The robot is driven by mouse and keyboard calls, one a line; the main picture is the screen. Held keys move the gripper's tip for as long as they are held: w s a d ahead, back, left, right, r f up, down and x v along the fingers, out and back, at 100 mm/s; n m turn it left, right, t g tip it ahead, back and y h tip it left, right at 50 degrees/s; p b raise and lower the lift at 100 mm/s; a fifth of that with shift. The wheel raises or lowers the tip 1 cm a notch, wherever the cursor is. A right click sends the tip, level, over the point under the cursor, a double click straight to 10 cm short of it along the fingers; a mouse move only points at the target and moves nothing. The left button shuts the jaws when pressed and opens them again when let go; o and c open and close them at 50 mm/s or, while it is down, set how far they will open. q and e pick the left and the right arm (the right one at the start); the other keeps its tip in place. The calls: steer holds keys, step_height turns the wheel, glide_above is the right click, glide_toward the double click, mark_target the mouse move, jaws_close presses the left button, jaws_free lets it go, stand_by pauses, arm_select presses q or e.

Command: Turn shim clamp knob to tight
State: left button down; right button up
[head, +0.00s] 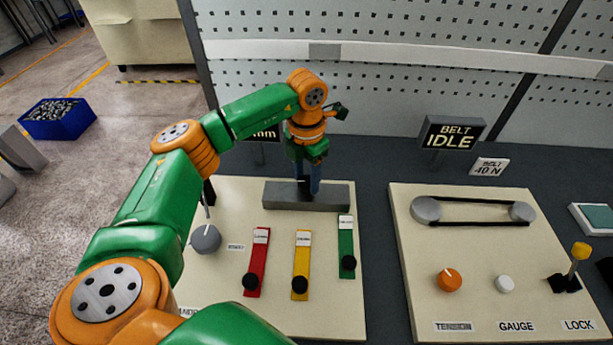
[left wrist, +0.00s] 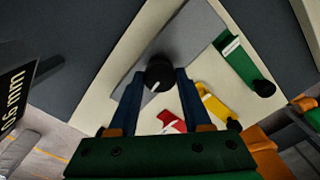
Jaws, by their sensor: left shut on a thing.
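The black clamp knob (left wrist: 158,77) with a white pointer line sits on the long grey clamp block (head: 335,197), which also shows in the left wrist view (left wrist: 195,35). My left gripper (head: 307,188) reaches down to the block from above. Its two blue fingers are shut on the knob, one on each side, in the left wrist view. The pointer line slants towards the lower left in the left wrist view; I cannot read any tight mark. My right gripper is not in view.
Red (head: 257,262), yellow (head: 302,264) and green (head: 346,247) shims with black knobs lie before the block. A grey dial (head: 206,239) is at left. The right panel (head: 480,270) carries a belt, an orange knob (head: 449,280) and a yellow-tipped lever (head: 580,252). A sign (head: 451,133) reads BELT IDLE.

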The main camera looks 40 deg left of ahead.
mark_target(306, 180)
arm_select(q)
steer(key=shift+m, duration=0.7)
steer(key=shift+c, duration=1.7)
jaws_free()
step_height(306, 180, up, 7)
steer(key=shift+f+b, duration=0.2)
steer(key=shift+b, duration=0.6)
steer(key=shift+r, duration=0.35)
